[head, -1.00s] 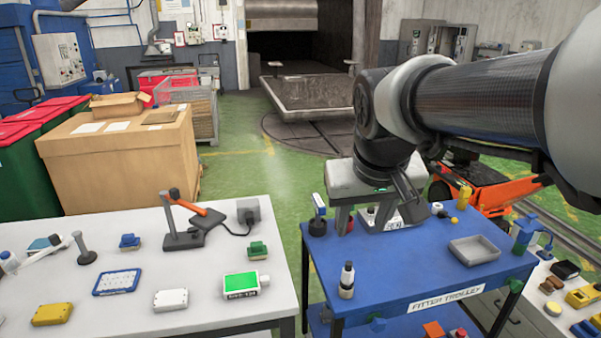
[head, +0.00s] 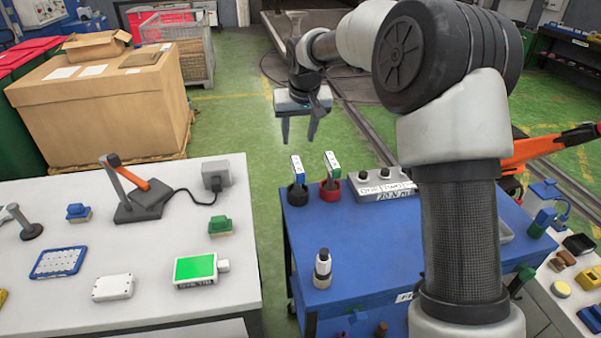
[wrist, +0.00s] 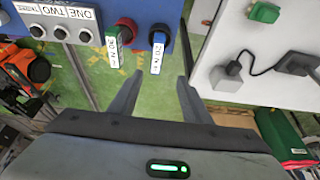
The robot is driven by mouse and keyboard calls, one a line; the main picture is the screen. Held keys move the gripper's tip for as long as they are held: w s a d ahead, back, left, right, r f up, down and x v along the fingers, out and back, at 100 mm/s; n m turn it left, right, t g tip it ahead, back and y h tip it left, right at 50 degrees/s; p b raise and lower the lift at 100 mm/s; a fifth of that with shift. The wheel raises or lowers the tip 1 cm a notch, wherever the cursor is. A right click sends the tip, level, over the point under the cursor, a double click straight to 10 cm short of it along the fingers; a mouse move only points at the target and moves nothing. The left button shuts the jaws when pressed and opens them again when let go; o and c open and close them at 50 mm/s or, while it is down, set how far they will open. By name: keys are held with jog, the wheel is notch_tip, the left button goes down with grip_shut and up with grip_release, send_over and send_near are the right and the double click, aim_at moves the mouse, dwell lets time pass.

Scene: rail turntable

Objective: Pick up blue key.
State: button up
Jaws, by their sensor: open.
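The blue key (head: 297,171) has a blue body with a white label and stands upright in a dark round holder at the back left corner of the blue trolley. In the wrist view the blue key (wrist: 157,56) shows just beyond my fingertips, roughly centred between them. My gripper (head: 298,138) is open and empty, with fingers pointing down, and appears above and behind the key in the head view. In the wrist view my gripper (wrist: 160,78) has nothing between its fingers. A similar green key (head: 332,166) stands beside the blue one in a red holder.
A grey box with several knobs (head: 383,184) stands right of the keys. A dark bottle with a white label (head: 322,268) stands nearer on the blue trolley (head: 290,228). The white table (head: 150,250) lies left across a narrow gap.

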send_near(298, 164)
jog(key=x, duration=0.3)
jog(key=a+x, duration=0.1)
jog(key=x, duration=0.1)
jog(key=shift+f, duration=0.2)
jog(key=shift+d+p+x, duration=0.2)
jog(key=shift+p+x, duration=0.05)
jog(key=shift+x, duration=1.1)
jog(key=shift+d+p+x, duration=0.2)
jog(key=shift+x, duration=1.15)
jog(key=shift+c, duration=0.2)
grip_shut()
